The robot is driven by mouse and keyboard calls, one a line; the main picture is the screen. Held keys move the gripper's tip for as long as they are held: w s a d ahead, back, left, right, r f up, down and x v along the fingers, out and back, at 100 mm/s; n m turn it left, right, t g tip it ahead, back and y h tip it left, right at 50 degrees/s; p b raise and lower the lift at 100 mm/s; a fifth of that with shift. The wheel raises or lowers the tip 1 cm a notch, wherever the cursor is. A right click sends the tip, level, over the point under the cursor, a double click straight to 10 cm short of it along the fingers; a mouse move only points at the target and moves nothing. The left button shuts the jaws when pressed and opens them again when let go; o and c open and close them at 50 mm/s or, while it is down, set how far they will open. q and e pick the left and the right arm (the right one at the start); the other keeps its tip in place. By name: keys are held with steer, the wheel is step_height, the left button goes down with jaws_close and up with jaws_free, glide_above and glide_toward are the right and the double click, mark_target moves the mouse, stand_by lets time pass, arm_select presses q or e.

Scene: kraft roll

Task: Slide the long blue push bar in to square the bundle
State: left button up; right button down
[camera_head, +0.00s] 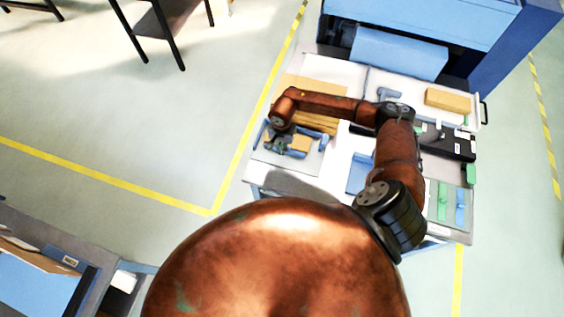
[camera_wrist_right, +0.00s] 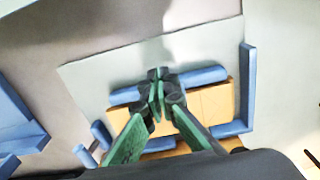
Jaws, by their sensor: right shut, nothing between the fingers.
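The tan bundle (camera_wrist_right: 212,102) lies on a pale plate, with a blue bar (camera_wrist_right: 205,75) along its upper side in the wrist view. A lower blue bar (camera_wrist_right: 160,145) lies along the opposite side, partly hidden by my right gripper. An upright blue fence (camera_wrist_right: 246,85) stands at the bundle's right end. I cannot tell for certain which is the push bar. My right gripper (camera_wrist_right: 157,78) is shut and empty, its tips over the upper bar; contact is unclear. In the head view the right gripper (camera_head: 274,145) is beside the bundle (camera_head: 300,143). The left gripper is not in view.
Short blue posts (camera_wrist_right: 101,134) stand left of the lower bar. On the table are tan sheets (camera_head: 312,90), a tan block (camera_head: 447,100), a black device (camera_head: 450,142) and a blue-green tray area (camera_head: 450,200). A blue machine (camera_head: 400,52) closes the back.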

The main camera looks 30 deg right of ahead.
steer(key=shift+a, duration=0.1)
steer(key=shift+s+a+p, duration=0.5)
steer(key=shift+s+a, duration=1.15)
steer(key=shift+a, duration=0.2)
step_height(320, 180, up, 7)
steer(key=p, duration=0.3)
steer(key=shift+s+a+f, duration=0.1)
